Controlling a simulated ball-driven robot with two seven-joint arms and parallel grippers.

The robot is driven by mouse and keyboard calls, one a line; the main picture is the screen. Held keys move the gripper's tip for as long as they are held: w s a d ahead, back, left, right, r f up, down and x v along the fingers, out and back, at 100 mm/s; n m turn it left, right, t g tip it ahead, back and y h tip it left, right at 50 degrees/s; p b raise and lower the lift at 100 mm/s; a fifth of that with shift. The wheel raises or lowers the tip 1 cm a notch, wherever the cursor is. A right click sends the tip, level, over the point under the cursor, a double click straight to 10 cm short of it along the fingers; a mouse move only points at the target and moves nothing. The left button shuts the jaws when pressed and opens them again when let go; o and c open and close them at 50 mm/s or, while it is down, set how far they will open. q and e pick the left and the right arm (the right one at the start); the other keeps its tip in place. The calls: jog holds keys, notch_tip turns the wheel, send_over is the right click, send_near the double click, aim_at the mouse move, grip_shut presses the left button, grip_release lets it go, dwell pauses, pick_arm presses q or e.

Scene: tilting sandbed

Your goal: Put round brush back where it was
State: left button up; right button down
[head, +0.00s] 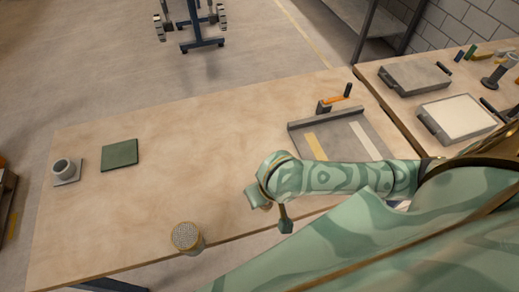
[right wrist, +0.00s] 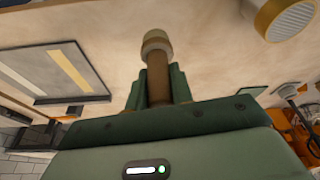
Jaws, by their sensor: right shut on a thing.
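My right gripper (right wrist: 157,95) is shut on the round brush (right wrist: 157,72), which has a brown shaft and a paler rounded end. The brush stands out between the two green fingers in the right wrist view. In the head view my right gripper (head: 257,197) is over the front middle of the wooden table (head: 220,130), between the perforated-top can and the grey tray. There the brush is too small to make out. Whether it touches the table is unclear. My left gripper is not in view.
A perforated-top can (head: 187,237) stands at the front edge. A grey tray (head: 371,122) with yellow and white strips lies right, an orange-handled tool (head: 334,101) behind it. A green pad (head: 119,155) and grey cup (head: 65,170) are left. The table's middle is clear.

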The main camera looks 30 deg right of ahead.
jog(key=w+d+f+b, duration=0.2)
jog(key=w+f+b, duration=0.1)
jog(key=f, duration=0.1)
jog(key=w+d+f+b, duration=0.2)
jog(key=w+f+b, duration=0.1)
jog(key=w+f, duration=0.1)
jog(key=w+d+f+b, duration=0.2)
jog(key=w+f+b, duration=0.1)
jog(key=w+f, duration=0.1)
jog(key=shift+w+d+f+b, duration=0.15)
jog(key=shift+d+f+b, duration=0.2)
jog(key=shift+f, duration=0.15)
jog(key=shift+r, duration=0.15)
jog(key=c, duration=1.2)
grip_release()
jog(key=shift+c, duration=0.2)
jog(key=p+v, duration=0.6)
jog(key=v, duration=0.6)
